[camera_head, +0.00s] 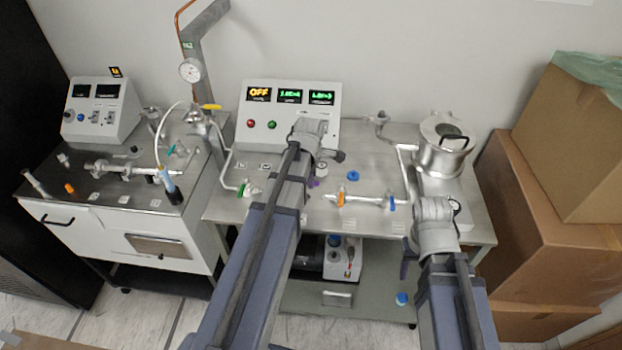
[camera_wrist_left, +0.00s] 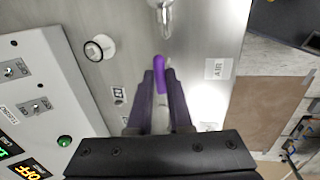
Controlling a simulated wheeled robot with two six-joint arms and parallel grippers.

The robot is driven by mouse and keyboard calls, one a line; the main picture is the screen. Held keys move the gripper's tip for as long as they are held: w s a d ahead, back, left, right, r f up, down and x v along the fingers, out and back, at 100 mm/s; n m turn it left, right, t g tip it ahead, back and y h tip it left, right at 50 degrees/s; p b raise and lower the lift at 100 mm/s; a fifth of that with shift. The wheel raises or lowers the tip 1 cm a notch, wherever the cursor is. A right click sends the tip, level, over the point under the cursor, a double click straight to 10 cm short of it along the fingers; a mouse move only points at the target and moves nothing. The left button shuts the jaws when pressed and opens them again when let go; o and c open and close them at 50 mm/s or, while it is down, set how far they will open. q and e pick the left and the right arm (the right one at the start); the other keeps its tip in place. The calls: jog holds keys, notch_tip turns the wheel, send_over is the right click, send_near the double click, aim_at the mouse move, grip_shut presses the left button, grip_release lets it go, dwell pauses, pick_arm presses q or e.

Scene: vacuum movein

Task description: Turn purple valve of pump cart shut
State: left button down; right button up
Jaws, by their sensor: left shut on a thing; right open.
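The purple valve handle (camera_wrist_left: 160,67) sits between my left gripper's fingertips (camera_wrist_left: 161,80) in the left wrist view, and the gripper is shut on it. In the head view only a small bit of the purple handle (camera_head: 314,183) shows beside my left wrist, which hides most of the valve. The handle sits on the metal top of the pump cart (camera_head: 240,208), in front of the control panel (camera_head: 318,97). My right gripper (camera_head: 437,212) is open over the cart's right side, in front of the round metal chamber; its fingers are mostly hidden.
A metal chamber (camera_head: 442,155) stands at the cart's right. An orange valve (camera_head: 341,198), a blue valve (camera_head: 392,202) and a green valve (camera_head: 246,189) are on nearby pipes. Another cart (camera_head: 60,215) stands left; cardboard boxes (camera_head: 545,215) stack right.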

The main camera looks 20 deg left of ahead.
pick_arm(q)
jog(key=shift+s, duration=0.1)
dwell(0.3)
jog(key=s+m, duration=0.1)
jog(key=m, duration=0.1)
jog(key=s+m, duration=0.1)
jog(key=m, duration=0.1)
jog(key=shift+s+h, duration=0.1)
jog(key=shift+h, duration=0.3)
jog(key=m, duration=0.1)
jog(key=s+m, duration=0.1)
jog(key=m, duration=0.1)
jog(key=s+m, duration=0.1)
jog(key=m, duration=0.1)
jog(key=shift+a+h, duration=0.4)
jog(key=m, duration=0.1)
jog(key=s+a+m, duration=0.1)
jog(key=m, duration=0.2)
jog(key=shift+s+a+m+g+h, duration=0.25)
jog(key=shift+a+m+g+h, duration=0.05)
jog(key=shift+s+a+m+g, duration=0.2)
jog(key=shift+a+m, duration=0.3)
jog(key=shift+m, duration=0.55)
jog(key=shift+s+a+m+g, duration=0.1)
jog(key=shift+s+a+m, duration=0.25)
jog(key=shift+m, duration=0.7)
jog(key=shift+w+a+h, duration=0.1)
jog(key=shift+a+h, duration=0.05)
jog(key=shift+h, duration=0.15)
